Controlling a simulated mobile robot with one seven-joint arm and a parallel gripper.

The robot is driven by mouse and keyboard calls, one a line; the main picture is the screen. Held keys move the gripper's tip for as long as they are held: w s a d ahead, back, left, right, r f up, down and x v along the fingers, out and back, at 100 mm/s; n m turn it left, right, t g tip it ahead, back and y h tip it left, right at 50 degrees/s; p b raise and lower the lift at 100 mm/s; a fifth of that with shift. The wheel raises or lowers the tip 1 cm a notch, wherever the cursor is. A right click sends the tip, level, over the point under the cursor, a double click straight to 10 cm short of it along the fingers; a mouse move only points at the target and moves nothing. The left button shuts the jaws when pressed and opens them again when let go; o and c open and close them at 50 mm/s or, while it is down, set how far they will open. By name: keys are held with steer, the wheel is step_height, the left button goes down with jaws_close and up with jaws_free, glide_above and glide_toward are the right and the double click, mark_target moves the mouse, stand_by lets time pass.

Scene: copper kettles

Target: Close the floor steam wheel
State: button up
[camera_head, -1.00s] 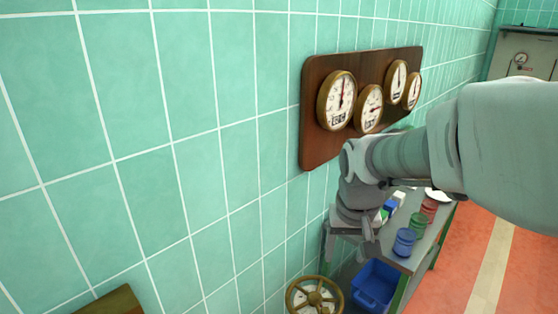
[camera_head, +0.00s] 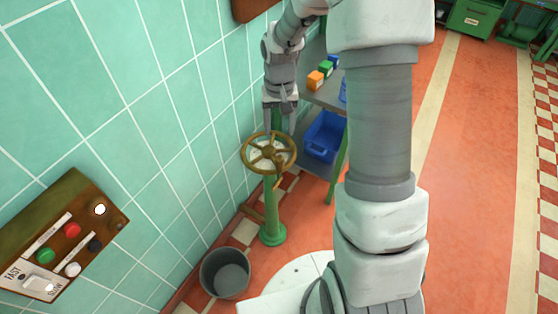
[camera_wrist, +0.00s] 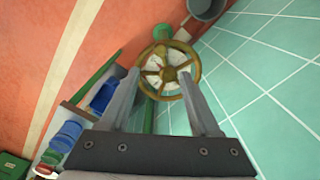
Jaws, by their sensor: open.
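The floor steam wheel (camera_head: 269,152) is a brass-coloured spoked handwheel on a green floor pedestal (camera_head: 272,205) beside the tiled wall. In the wrist view the wheel (camera_wrist: 167,71) lies ahead of and between my finger ends. My gripper (camera_head: 280,112) points down just above the far side of the wheel in the head view. In the wrist view my gripper (camera_wrist: 163,100) has its two fingers apart, with nothing held. I cannot tell whether a finger touches the rim.
A control panel (camera_head: 62,235) with coloured buttons is on the wall at left. A grey bucket (camera_head: 225,273) stands on the floor near the pedestal. A blue bin (camera_head: 324,137) sits under a bench (camera_head: 325,96) behind the wheel. Orange floor (camera_head: 470,170) is open at right.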

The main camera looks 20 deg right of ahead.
mark_target(279, 157)
step_height(279, 157, down, 15)
steer(key=shift+f+b, duration=0.1)
steer(key=shift+b, duration=0.9)
jaws_close()
stand_by(0.8)
